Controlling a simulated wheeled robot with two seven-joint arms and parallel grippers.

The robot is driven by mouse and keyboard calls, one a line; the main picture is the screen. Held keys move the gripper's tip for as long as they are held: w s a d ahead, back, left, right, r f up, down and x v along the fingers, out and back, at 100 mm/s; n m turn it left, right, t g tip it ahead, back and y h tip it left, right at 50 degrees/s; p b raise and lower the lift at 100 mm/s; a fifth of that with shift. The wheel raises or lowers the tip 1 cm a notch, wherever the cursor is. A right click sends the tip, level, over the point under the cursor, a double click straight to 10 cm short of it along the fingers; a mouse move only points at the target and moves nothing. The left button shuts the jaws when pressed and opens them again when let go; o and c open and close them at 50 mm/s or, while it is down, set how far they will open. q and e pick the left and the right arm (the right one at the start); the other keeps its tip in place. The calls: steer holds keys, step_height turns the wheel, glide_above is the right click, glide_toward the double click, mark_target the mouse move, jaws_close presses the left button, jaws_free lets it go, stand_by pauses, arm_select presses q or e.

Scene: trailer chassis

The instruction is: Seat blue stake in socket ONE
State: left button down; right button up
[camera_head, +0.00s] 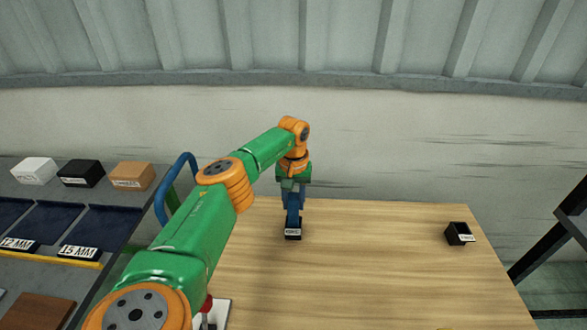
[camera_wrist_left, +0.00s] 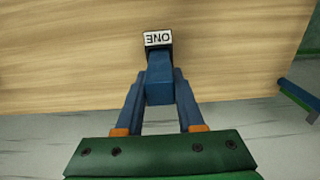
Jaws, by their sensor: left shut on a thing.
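My left gripper (camera_head: 294,200) reaches down over the wooden table, its fingers shut on the blue stake (camera_wrist_left: 159,88). In the left wrist view, the stake is between the two blue fingers (camera_wrist_left: 159,78), and its far end meets the small black socket labelled ONE (camera_wrist_left: 158,38). In the head view this socket (camera_head: 292,234) stands on the table directly below the gripper. The stake's lower end and the socket's opening are hidden, so I cannot tell how deep the stake is. My right gripper is not in view.
Another black socket (camera_head: 457,232) with a small label stands at the table's right. A shelf on the left holds dark blue trays (camera_head: 101,226) and white, black and orange boxes (camera_head: 132,175). A red item (camera_head: 207,304) is partly hidden by my arm. The table's middle right is clear.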

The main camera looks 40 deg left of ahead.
arm_select(q)
steer(key=shift+f, duration=0.25)
steer(key=shift+c, duration=2.2)
jaws_free()
step_height(320, 180, up, 7)
steer(key=shift+r+b, duration=0.1)
steer(key=shift+b, duration=0.65)
